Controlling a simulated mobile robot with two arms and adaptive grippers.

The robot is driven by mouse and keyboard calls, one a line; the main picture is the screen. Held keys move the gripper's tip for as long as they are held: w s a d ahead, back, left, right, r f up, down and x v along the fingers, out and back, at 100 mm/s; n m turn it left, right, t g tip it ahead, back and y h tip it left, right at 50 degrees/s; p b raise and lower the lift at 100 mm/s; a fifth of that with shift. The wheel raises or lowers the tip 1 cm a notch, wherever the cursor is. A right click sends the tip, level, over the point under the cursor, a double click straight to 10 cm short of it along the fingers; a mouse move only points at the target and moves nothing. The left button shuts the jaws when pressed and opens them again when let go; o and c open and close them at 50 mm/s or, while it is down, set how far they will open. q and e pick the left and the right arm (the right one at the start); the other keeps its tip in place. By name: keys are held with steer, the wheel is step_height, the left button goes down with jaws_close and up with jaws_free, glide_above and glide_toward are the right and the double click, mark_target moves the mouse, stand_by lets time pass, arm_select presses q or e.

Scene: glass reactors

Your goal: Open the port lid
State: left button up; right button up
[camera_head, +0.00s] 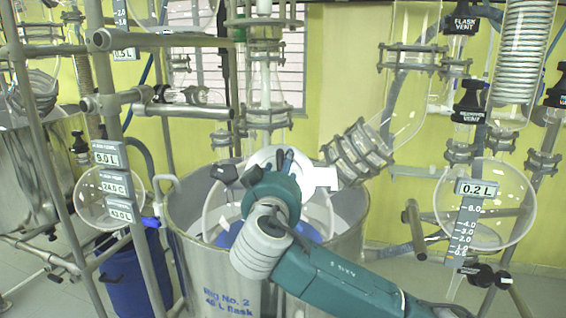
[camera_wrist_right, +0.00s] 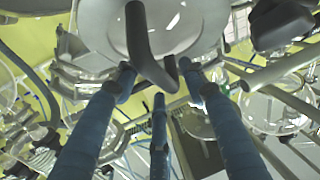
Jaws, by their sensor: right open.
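A round, pale glassy cover, which looks like the port lid (camera_wrist_right: 190,42), fills the top middle of the right wrist view. A dark bent handle (camera_wrist_right: 138,32) crosses in front of it. My right gripper (camera_wrist_right: 157,82) is open, its blue fingers spread, with fingertips close to the handle's lower bend; I cannot tell if they touch it. In the head view my right gripper (camera_head: 262,170) is above the steel pot marked Rig No. 2 (camera_head: 228,285), and my wrist hides most of the vessel top and the lid. My left gripper is not in view.
Glass pipework (camera_head: 265,85) rises behind my wrist. A ribbed angled connector (camera_head: 358,155) is close on its right. Metal rails (camera_head: 128,150) stand on the left, above a blue bin (camera_head: 130,270). A round glass vessel (camera_head: 510,205) hangs at the right.

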steer(key=shift+w, duration=0.2)
jaws_close()
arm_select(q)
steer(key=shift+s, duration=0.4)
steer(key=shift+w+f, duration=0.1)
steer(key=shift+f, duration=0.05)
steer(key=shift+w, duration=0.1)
arm_select(e)
steer(key=shift+y, duration=0.3)
